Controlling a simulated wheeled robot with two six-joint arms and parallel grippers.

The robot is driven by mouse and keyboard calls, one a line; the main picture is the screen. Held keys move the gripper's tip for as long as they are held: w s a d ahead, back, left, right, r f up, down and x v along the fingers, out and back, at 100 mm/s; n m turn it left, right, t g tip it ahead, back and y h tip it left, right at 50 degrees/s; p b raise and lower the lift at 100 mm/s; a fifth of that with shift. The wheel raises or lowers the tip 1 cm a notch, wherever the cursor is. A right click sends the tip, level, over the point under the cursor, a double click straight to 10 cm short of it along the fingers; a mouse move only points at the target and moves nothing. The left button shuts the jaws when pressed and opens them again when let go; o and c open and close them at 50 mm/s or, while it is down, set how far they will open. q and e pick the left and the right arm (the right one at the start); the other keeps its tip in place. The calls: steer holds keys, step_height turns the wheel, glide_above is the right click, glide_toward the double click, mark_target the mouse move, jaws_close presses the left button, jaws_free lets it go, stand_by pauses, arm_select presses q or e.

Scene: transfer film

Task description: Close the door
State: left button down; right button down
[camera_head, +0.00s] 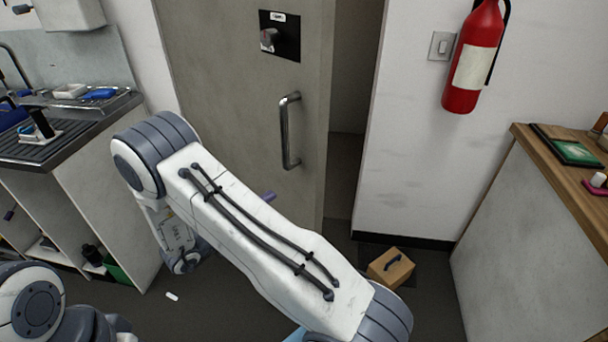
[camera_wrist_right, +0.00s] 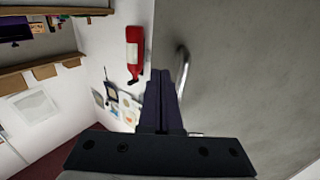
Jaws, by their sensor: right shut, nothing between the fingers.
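The grey-beige door (camera_head: 235,90) stands ajar, with a dark gap (camera_head: 352,90) between its right edge and the white wall. It carries a vertical metal handle (camera_head: 286,130) and a black lock plate (camera_head: 287,42). My right arm crosses in front of the door's lower part and hides much of it. Only the tip of my right gripper (camera_head: 268,196) shows past the arm, below and left of the handle. In the right wrist view the gripper's fingers (camera_wrist_right: 163,78) are shut and empty. The door (camera_wrist_right: 250,60) and handle (camera_wrist_right: 182,68) are beside them; I cannot tell whether they touch the door.
A sink counter (camera_head: 70,125) stands at left, a wooden-topped cabinet (camera_head: 540,240) at right. A red fire extinguisher (camera_head: 473,60) hangs on the wall. A small cardboard box (camera_head: 390,267) lies on the floor right of the gap. A small white object (camera_head: 172,296) lies on the floor.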

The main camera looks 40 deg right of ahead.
mark_target(312, 169)
steer(key=d+p, duration=0.1)
steer(key=d, duration=0.3)
steer(key=d+p, duration=0.1)
steer(key=d, duration=0.3)
steer(key=w+d, duration=0.1)
steer(key=d, duration=0.4)
steer(key=shift+w+p, duration=0.1)
steer(key=shift+p, duration=0.3)
steer(key=shift+d, duration=0.3)
